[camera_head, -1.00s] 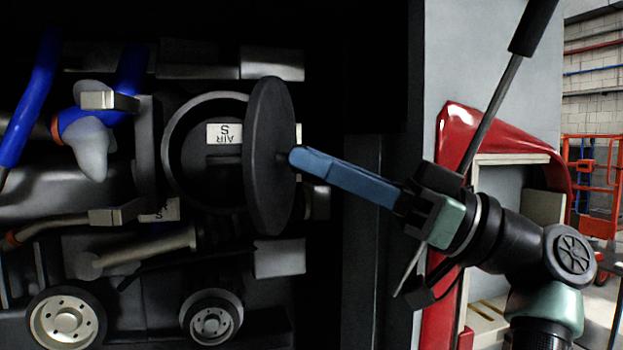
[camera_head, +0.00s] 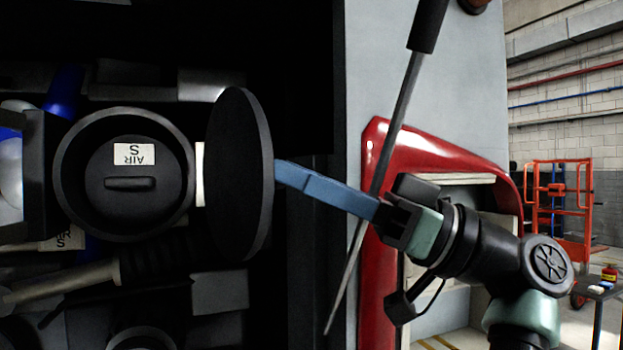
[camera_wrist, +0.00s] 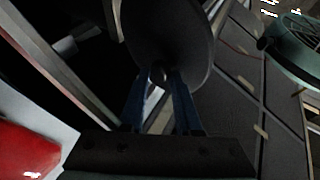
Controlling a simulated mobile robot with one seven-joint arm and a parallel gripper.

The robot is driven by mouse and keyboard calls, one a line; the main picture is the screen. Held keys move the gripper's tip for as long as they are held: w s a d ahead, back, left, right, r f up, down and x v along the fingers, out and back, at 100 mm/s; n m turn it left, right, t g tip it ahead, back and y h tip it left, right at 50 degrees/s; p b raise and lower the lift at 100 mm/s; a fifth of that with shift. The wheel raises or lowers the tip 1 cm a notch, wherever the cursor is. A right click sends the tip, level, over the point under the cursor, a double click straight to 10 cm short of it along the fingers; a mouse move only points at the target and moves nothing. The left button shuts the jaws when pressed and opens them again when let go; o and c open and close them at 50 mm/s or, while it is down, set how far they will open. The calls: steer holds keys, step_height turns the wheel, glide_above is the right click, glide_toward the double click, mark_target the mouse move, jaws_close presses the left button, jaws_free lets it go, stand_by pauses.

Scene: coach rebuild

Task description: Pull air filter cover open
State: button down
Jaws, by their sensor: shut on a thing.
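The air filter cover (camera_head: 240,175) is a round black disc, seen at an angle in the head view, standing apart to the right of the round black filter housing (camera_head: 72,215). The housing's mouth faces me and shows an inner round part with a white label and a bar-like handle (camera_head: 130,184). My gripper (camera_head: 279,172) has long blue fingers and meets the cover's outer face. In the wrist view, the fingers of my gripper (camera_wrist: 160,78) are closed on the small dark knob at the middle of the cover (camera_wrist: 172,35). The disc hides the knob in the head view.
Dark pipes and engine parts crowd around the housing. A slanting strut (camera_head: 402,110) passes close to my gripper. A red body panel (camera_head: 385,220) and grey wall stand to the right. An orange cart (camera_head: 560,205) stands farther back in the hall.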

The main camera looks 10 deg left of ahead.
steer(key=shift+w+a, duration=0.3)
steer(key=shift+w, duration=0.05)
steer(key=c, duration=1)
jaws_free()
steer(key=o, duration=0.4)
steer(key=shift+w+a, duration=0.15)
steer(key=shift+a, duration=0.25)
steer(key=shift+d+f, duration=0.15)
steer(key=v, duration=0.4)
steer(key=b+v, duration=0.1)
steer(key=v, duration=0.8)
steer(key=shift+s+d+r+b, duration=0.15)
steer(key=shift+s+r+b, duration=0.1)
steer(key=shift+b, duration=0.15)
